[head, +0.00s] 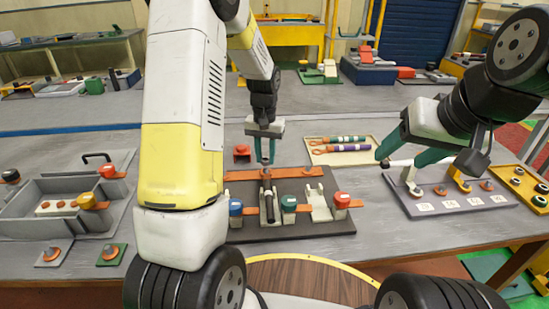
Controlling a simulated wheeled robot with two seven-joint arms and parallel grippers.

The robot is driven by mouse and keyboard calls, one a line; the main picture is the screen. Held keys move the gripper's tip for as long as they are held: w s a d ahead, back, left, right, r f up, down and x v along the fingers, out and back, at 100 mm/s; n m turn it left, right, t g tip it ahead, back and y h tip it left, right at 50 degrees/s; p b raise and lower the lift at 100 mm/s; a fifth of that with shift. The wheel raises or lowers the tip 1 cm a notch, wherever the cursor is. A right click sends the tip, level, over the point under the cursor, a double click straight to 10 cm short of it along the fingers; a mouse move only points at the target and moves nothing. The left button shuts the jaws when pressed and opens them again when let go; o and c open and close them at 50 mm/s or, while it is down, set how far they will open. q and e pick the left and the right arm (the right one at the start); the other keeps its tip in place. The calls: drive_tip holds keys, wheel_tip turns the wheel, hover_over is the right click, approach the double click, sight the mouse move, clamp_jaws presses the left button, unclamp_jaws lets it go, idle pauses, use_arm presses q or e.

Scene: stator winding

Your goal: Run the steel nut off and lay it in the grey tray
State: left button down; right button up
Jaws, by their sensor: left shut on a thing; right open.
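My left gripper (265,160) points straight down over the dark work plate (320,228) in the middle of the table. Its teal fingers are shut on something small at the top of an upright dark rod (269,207). I cannot make out a steel nut; the fingers hide what is between them. A grey tray (20,222) with raised walls is on the left side of the table, holding a pale strip with red pieces. My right gripper (398,160) is open, its teal fingers spread above the back left part of a grey board on the right.
The work plate carries blue, green and red-capped posts (342,200) and a pale cradle (318,204). A beige mat (341,143) with striped rods lies behind it. The grey board (450,207) has labelled spots. A yellow tray (507,172) is at far right.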

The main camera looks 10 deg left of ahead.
use_arm(q)
drive_tip(key=shift+r, duration=2.05)
